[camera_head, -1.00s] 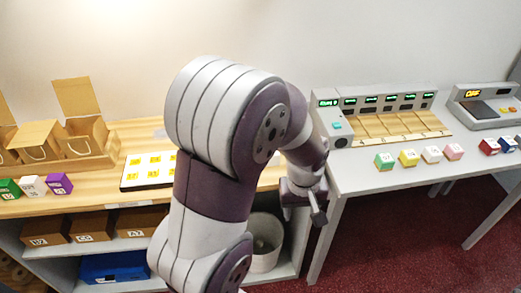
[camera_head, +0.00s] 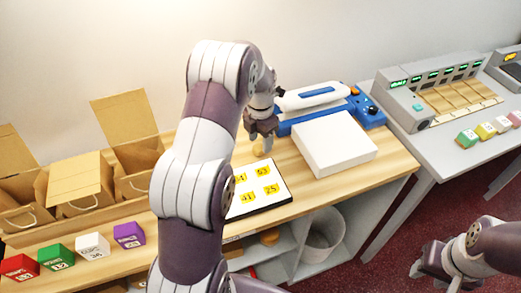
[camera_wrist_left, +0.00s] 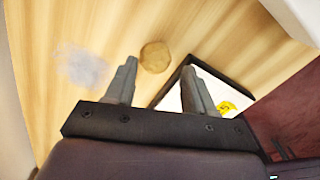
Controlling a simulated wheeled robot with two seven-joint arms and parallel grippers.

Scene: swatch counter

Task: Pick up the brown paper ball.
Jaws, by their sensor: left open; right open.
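The brown paper ball (camera_wrist_left: 155,57) lies on the wooden counter, just beyond my left fingertips and about midway between them in the left wrist view. In the head view a small tan part of the ball (camera_head: 262,149) shows under my left gripper (camera_head: 263,136), which partly hides it. The left gripper (camera_wrist_left: 161,66) is open and empty, with its two fingers apart. My right gripper (camera_head: 430,262) is open, low at the right, over the red floor and far from the ball.
A dark-edged board (camera_head: 276,200) with yellow numbered labels lies right beside the ball. A white box (camera_head: 335,143) and a blue-and-white device (camera_head: 312,97) stand to the right. A crumpled whitish patch (camera_wrist_left: 82,66) lies left of the ball. Paper bags (camera_head: 78,185) and coloured cubes (camera_head: 93,244) stand left.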

